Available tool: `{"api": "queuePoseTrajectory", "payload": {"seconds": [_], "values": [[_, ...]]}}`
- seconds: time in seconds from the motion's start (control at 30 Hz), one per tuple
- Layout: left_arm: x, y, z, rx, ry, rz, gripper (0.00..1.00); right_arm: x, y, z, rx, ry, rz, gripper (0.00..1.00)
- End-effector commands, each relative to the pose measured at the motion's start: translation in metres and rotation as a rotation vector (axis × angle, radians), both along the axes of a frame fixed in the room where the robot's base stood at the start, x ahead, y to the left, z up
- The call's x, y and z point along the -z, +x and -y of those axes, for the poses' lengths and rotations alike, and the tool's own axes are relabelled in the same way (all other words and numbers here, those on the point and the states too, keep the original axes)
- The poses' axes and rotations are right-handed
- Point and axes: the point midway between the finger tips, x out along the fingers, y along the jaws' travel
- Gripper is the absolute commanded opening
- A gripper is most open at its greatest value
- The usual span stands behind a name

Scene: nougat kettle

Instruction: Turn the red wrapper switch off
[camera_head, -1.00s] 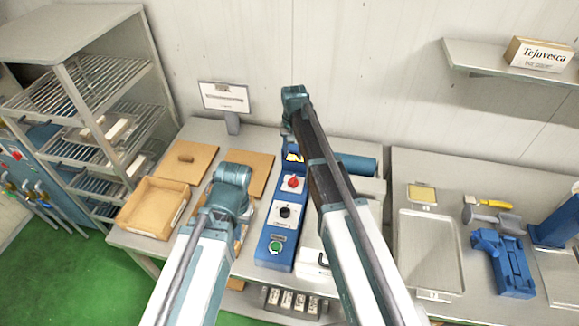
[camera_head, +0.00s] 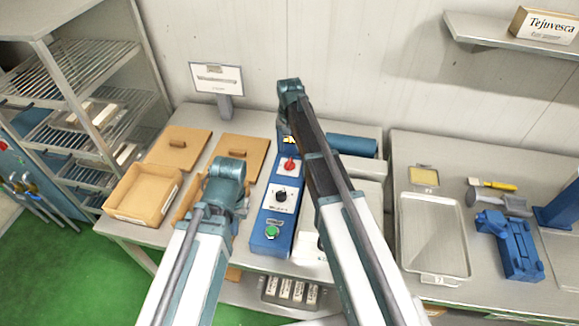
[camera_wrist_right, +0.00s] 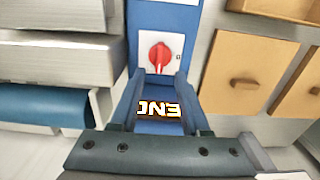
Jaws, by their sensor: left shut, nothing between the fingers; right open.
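The red wrapper switch (camera_head: 289,165) is a red rotary knob on a white plate, on the upper part of a blue control panel (camera_head: 268,232). In the right wrist view the knob (camera_wrist_right: 160,57) stands roughly upright in the picture. My right gripper (camera_wrist_right: 152,82) is open and empty there. Its fingers point toward the switch, one on either side of a lit display (camera_wrist_right: 160,109) that seems to read ENC upside down. The fingers look short of the knob. In the head view my right arm hides the right gripper. My left arm's fingers are not visible.
Below the switch are a black knob (camera_head: 281,196) and a green button (camera_head: 271,231). A blue roll (camera_head: 352,146) lies behind my right arm. A wooden box (camera_head: 143,196) and wooden lids (camera_head: 180,147) lie left. A metal tray (camera_head: 433,236) is on the right table.

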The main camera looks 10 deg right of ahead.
Motion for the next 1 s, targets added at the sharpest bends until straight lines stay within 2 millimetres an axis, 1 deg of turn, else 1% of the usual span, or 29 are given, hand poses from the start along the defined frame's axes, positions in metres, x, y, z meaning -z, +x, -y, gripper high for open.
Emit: {"api": "queuePoseTrajectory", "payload": {"seconds": [0.03, 0.3, 0.4, 0.57, 0.83, 0.87, 1.0], "values": [[0.015, 0.000, 0.000, 0.002, 0.001, 0.000, 0.00, 0.015, 0.000, 0.000, 0.000, 0.000, 0.000, 0.46], [0.053, 0.000, 0.000, 0.006, 0.001, 0.000, 0.00, 0.053, 0.000, 0.000, 0.000, 0.000, 0.000, 0.46], [0.063, 0.000, 0.000, 0.005, 0.001, 0.000, 0.00, 0.063, 0.000, 0.000, 0.000, 0.000, 0.000, 0.46], [0.071, 0.000, 0.000, 0.005, 0.001, 0.000, 0.00, 0.071, 0.000, 0.000, 0.000, 0.000, 0.000, 0.46], [0.070, 0.000, 0.000, 0.004, 0.001, 0.000, 0.00, 0.070, 0.000, 0.000, 0.000, 0.000, 0.000, 0.46], [0.070, 0.000, 0.000, 0.004, 0.001, 0.000, 0.00, 0.070, 0.000, 0.000, 0.000, 0.000, 0.000, 0.43], [0.070, 0.000, 0.000, 0.004, 0.001, 0.000, 0.00, 0.070, 0.000, 0.000, 0.000, 0.000, 0.000, 0.17]]}}
